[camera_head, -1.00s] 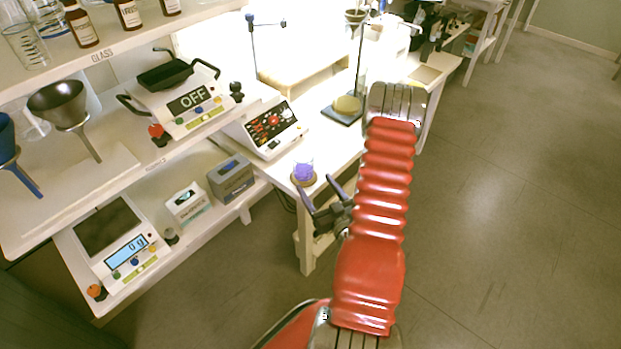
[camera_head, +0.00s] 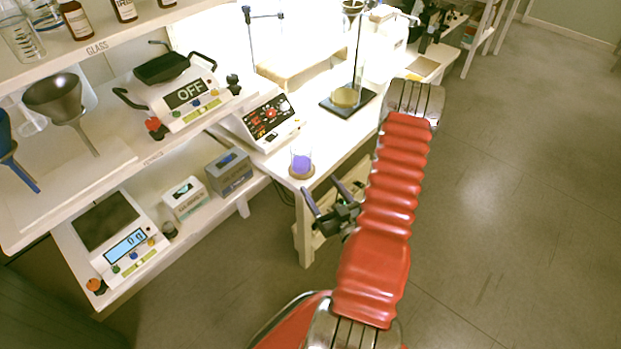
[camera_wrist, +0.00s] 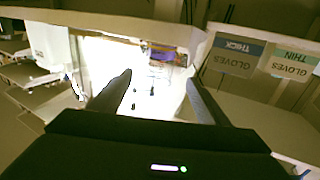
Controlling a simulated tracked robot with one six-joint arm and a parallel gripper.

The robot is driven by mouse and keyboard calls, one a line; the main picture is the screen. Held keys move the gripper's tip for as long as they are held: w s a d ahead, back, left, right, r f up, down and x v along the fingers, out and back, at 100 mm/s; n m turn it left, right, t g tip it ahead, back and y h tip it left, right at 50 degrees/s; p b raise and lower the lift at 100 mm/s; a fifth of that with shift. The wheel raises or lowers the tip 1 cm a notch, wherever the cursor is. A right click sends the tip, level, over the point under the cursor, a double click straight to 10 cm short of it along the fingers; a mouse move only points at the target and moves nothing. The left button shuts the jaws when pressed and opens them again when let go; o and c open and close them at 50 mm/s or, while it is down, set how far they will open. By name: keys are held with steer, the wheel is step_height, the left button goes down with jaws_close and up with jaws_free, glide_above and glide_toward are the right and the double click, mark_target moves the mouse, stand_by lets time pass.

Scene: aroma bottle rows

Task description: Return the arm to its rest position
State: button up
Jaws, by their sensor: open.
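My gripper (camera_head: 323,196) is in the middle of the head view, at the side of my red arm, with its two fingers apart and nothing between them. It is in front of the bench's near corner and close to a small glass beaker with purple contents (camera_head: 301,162), which stands on a round brown base near the bench's front edge. The gripper does not touch the beaker. In the wrist view the two dark fingers (camera_wrist: 160,90) are spread, with a bright white area beyond them.
The white bench (camera_head: 330,140) holds a device with a red-marked panel (camera_head: 268,118) and a stand with a dark base (camera_head: 347,103). Shelves at left carry a scale reading OFF (camera_head: 190,95) and other items. Glove boxes (camera_wrist: 233,57) show in the wrist view. The floor at right is clear.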

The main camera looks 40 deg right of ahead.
stand_by(0.3)
steer(key=s+f+g+y, duration=0.2)
steer(key=s+f+g, duration=0.2)
steer(key=f+g, duration=0.25)
steer(key=s+f+g+y, duration=0.1)
steer(key=s+f+g, duration=0.35)
steer(key=f, duration=0.35)
steer(key=a+r+m+g+y, duration=0.1)
steer(key=a+r+g, duration=0.25)
steer(key=r, duration=0.65)
steer(key=a+r+g, duration=0.3)
steer(key=a+r, duration=0.2)
steer(key=r, duration=0.5)
steer(key=a+r+n+t+y, duration=0.1)
steer(key=a+r+n+t, duration=0.3)
steer(key=a+r, duration=1.9)
step_height(320, 180, up, 2)
steer(key=shift+a+n+t+y, duration=0.3)
steer(key=shift+t, duration=0.65)
